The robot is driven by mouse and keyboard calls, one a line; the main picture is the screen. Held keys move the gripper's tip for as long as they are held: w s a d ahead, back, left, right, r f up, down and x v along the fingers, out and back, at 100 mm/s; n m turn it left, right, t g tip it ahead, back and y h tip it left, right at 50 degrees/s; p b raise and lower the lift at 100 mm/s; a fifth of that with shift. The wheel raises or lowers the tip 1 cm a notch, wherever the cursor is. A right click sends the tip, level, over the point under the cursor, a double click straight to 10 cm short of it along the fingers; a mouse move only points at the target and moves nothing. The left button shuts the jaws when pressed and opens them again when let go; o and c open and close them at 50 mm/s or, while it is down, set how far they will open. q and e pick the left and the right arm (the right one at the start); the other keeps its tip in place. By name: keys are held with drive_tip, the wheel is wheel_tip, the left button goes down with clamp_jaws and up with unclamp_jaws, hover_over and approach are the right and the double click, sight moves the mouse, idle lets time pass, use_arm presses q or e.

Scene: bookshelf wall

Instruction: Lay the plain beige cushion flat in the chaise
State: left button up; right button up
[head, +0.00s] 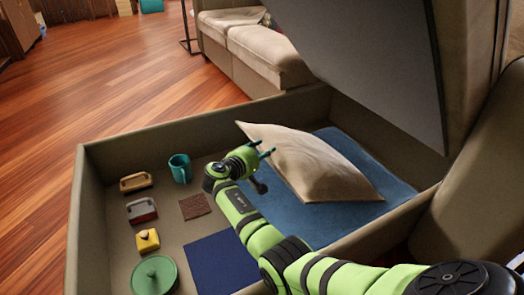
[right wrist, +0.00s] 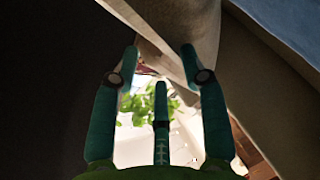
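The plain beige cushion (head: 315,165) is inside the open chaise box (head: 125,145), over a blue cloth (head: 345,143). It looks tilted, with its left corner raised; whether that corner touches anything is unclear. My right gripper (head: 262,150) is close to the cushion's left side, its teal fingers pointing toward it. In the right wrist view, the fingers of my right gripper (right wrist: 160,65) are spread apart. A pale beige surface, likely the cushion (right wrist: 185,25), shows beyond the fingertips, with nothing clearly clasped. My left gripper is not in view.
The box floor holds a teal mug (head: 180,168), a brown square (head: 195,206), a dark blue mat (head: 222,265), a green round lid (head: 154,275), a yellow item (head: 147,240) and two handled items. The raised grey lid (head: 365,60) overhangs the right side.

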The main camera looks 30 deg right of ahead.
drive_tip(key=v, duration=1.2)
drive_tip(key=shift+w+d+r, duration=0.1)
drive_tip(key=shift+w, duration=0.05)
idle(0.3)
